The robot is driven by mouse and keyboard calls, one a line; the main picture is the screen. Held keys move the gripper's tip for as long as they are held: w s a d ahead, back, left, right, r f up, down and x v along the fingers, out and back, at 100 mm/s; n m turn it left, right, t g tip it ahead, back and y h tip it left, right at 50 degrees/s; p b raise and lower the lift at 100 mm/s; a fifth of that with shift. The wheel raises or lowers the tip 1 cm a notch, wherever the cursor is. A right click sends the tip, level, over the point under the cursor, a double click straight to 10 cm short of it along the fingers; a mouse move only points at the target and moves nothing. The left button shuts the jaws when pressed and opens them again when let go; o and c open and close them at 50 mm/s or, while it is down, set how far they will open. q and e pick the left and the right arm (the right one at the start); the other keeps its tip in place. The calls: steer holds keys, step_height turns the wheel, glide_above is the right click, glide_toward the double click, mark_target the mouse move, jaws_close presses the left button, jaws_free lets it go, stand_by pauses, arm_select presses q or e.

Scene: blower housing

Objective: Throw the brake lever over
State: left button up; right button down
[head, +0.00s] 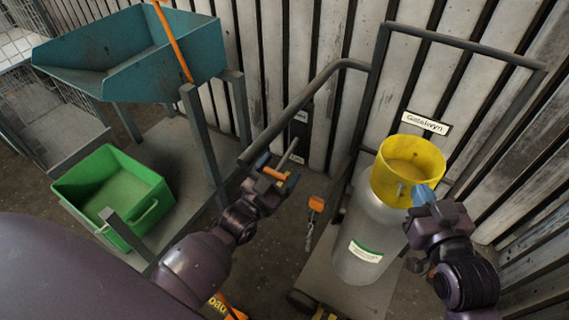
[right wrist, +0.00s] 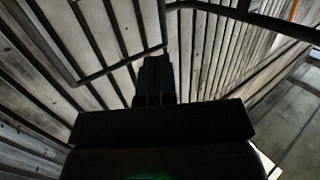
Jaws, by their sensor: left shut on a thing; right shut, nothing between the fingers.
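The brake lever seems to be the grey rod (head: 288,154) with an orange grip (head: 269,172), in front of a black upright plate with small white labels (head: 301,123) on the wall. My left gripper (head: 281,179) is shut on the orange grip in the head view. The rod leans up and away from the gripper; its pivot is hard to make out. My right gripper (head: 423,196) is shut and empty beside the yellow collar, far to the right of the lever. It shows as a dark shape in the right wrist view (right wrist: 153,75).
A grey cylinder (head: 364,225) with a yellow collar (head: 410,160) stands within a grey rail frame (head: 318,87). An orange block with a chain (head: 316,204) is right of the left gripper. A teal hopper (head: 130,55) and a green crate (head: 108,190) are at left.

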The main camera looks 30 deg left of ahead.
arm_select(q)
steer(key=shift+w+r, duration=0.15)
steer(key=shift+r, duration=0.25)
arm_select(e)
steer(key=w+a+r+n+g+y, duration=0.2)
steer(key=a+r+n+y, duration=0.15)
steer(key=a+r, duration=0.45)
steer(key=n+g+h, duration=0.1)
steer(key=n+g, duration=0.8)
steer(key=g, duration=0.1)
glide_above(284, 162)
steer(key=s+d, duration=0.2)
steer(key=s, duration=0.1)
step_height(284, 162, down, 11)
steer(key=shift+s+a+r, duration=0.1)
steer(key=shift+r, duration=0.05)
steer(key=shift+w+a+f, duration=0.1)
steer(key=shift+w+f, duration=0.05)
steer(key=shift+f, duration=0.4)
steer(key=shift+w+f, duration=0.15)
steer(key=shift+f, duration=0.4)
steer(key=shift+w+a+f, duration=0.15)
steer(key=shift+w+f, duration=0.1)
steer(key=shift+f, duration=0.5)
arm_select(q)
steer(key=shift+f, duration=0.1)
